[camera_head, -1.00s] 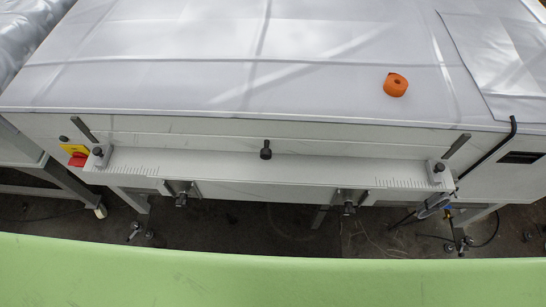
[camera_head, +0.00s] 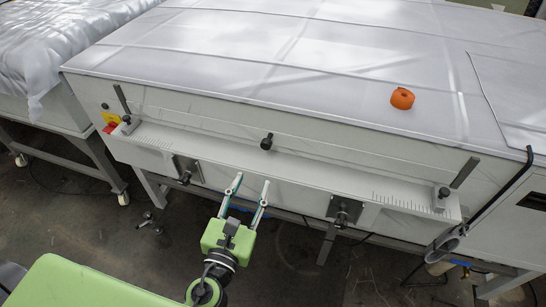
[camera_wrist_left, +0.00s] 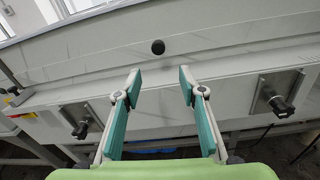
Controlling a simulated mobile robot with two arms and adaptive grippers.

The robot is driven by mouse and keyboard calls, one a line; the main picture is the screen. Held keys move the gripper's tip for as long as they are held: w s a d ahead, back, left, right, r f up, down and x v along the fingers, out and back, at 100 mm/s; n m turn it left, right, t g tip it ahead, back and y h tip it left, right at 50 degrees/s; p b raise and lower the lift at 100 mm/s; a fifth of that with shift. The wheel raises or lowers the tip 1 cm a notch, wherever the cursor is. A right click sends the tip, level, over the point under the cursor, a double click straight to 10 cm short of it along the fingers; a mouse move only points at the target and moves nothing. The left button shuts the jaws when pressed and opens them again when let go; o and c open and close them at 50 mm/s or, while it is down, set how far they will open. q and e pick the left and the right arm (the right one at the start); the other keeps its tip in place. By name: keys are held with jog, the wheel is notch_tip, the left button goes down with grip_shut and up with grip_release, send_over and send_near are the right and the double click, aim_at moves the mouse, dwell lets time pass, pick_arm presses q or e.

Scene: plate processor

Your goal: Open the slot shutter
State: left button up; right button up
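The slot shutter appears as a long pale panel (camera_head: 330,163) along the machine's front, with a black knob (camera_head: 267,141) at its middle. The knob (camera_wrist_left: 158,47) also shows in the left wrist view, above and beyond my fingertips. My left gripper (camera_head: 251,184) is open and empty, in front of and below the knob, apart from it. In the left wrist view its two teal-padded fingers (camera_wrist_left: 157,80) are spread with nothing between them. My right gripper is in neither current view.
A ledge with ruler marks (camera_head: 400,203) runs below the panel, with black clamps (camera_head: 185,177) under it. An orange roll (camera_head: 402,98) lies on the covered top. A red and yellow switch (camera_head: 110,124) is at the left end.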

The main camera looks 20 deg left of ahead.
pick_arm(q)
jog(key=p, duration=0.3)
send_near(265, 147)
jog(key=w, duration=0.2)
jog(key=w+p, duration=0.1)
jog(key=w, duration=0.6)
jog(key=shift+w+f, duration=0.1)
jog(key=shift+w, duration=0.75)
grip_shut()
